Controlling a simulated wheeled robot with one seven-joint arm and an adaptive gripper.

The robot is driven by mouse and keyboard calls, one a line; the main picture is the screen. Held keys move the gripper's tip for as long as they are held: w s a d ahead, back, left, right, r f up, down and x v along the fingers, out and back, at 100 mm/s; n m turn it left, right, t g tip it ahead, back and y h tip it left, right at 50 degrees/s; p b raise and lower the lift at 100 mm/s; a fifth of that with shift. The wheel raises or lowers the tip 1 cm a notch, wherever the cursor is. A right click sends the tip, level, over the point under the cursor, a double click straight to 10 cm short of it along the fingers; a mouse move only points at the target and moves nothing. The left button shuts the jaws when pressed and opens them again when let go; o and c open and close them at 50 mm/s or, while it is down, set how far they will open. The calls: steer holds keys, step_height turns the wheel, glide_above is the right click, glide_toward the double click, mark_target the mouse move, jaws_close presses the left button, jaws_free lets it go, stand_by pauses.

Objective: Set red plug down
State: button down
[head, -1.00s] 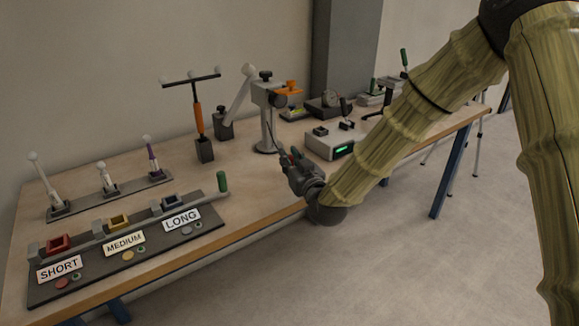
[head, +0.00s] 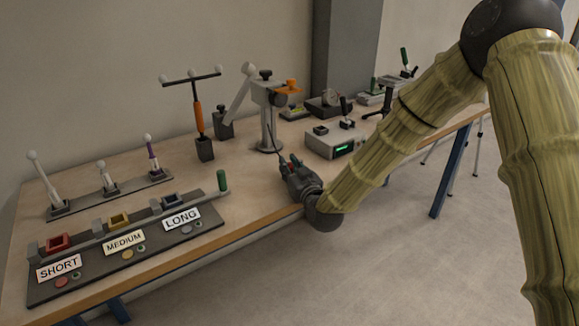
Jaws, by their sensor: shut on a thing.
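My gripper (head: 289,164) is low over the front part of the wooden table, right of the label board and in front of the grey post stand. It is shut, with its fingers pointing away from me. A small bit of red, the red plug (head: 294,158), shows at the fingers; most of it is hidden by them. A thin dark lead (head: 275,142) runs down from the stand toward the fingertips. I cannot tell whether the plug touches the table top.
The stand (head: 266,127) with an orange knob is just behind my gripper. A meter box (head: 333,145) with a green display is to the right. The SHORT, MEDIUM, LONG board (head: 129,262) is to the left. Bare table (head: 246,190) lies between board and gripper.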

steer(key=c, duration=1.3)
jaws_free()
steer(key=shift+r, duration=0.2)
steer(key=v, duration=1.2)
steer(key=s+d+f+m+g+h, duration=0.1)
steer(key=s+d+f+g, duration=0.2)
steer(key=s+f, duration=0.5)
steer(key=s+d+f+m+g+h, duration=0.1)
steer(key=s+d+f+g+h, duration=0.2)
steer(key=f, duration=0.9)
steer(key=s+d+f+m+g, duration=0.1)
steer(key=s+d+f+g, duration=0.2)
steer(key=s+f, duration=0.6)
steer(key=s+d+f+g+h, duration=0.1)
steer(key=s+d+f+g, duration=0.1)
steer(key=s, duration=0.5)
steer(key=s+d+f+m+g+h, duration=0.1)
steer(key=s+d+f+g, duration=0.2)
steer(key=s+f, duration=0.3)
steer(key=s+d+f+m+g+h, duration=0.1)
steer(key=s+d+f, duration=0.3)
steer(key=s, duration=0.5)
steer(key=shift+s+d+f+g, duration=0.3)
steer(key=shift+f+g, duration=0.2)
steer(key=shift+g, duration=0.3)
